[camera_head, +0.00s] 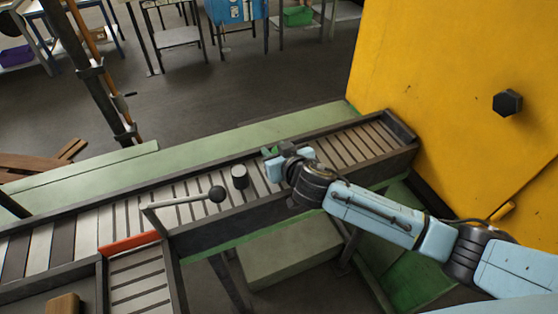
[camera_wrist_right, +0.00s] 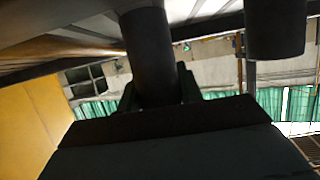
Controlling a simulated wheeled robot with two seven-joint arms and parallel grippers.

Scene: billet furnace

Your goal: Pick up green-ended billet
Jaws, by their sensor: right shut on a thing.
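The green-ended billet (camera_head: 272,150) shows only as a small green top at my right gripper (camera_head: 275,161), over the far side of the roller conveyor. The gripper hides the rest of it. In the right wrist view a dark cylinder, the billet (camera_wrist_right: 150,50), stands between the two fingers of the right gripper (camera_wrist_right: 158,95), which is shut on it. I cannot tell whether it still touches the conveyor. My left gripper is not in view.
A dark billet with a pale end (camera_head: 240,177) stands on the conveyor (camera_head: 340,150), left of my right gripper. A lever with a black knob (camera_head: 217,194) and a red bar (camera_head: 128,242) are further left. A yellow housing (camera_head: 450,90) rises at the right.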

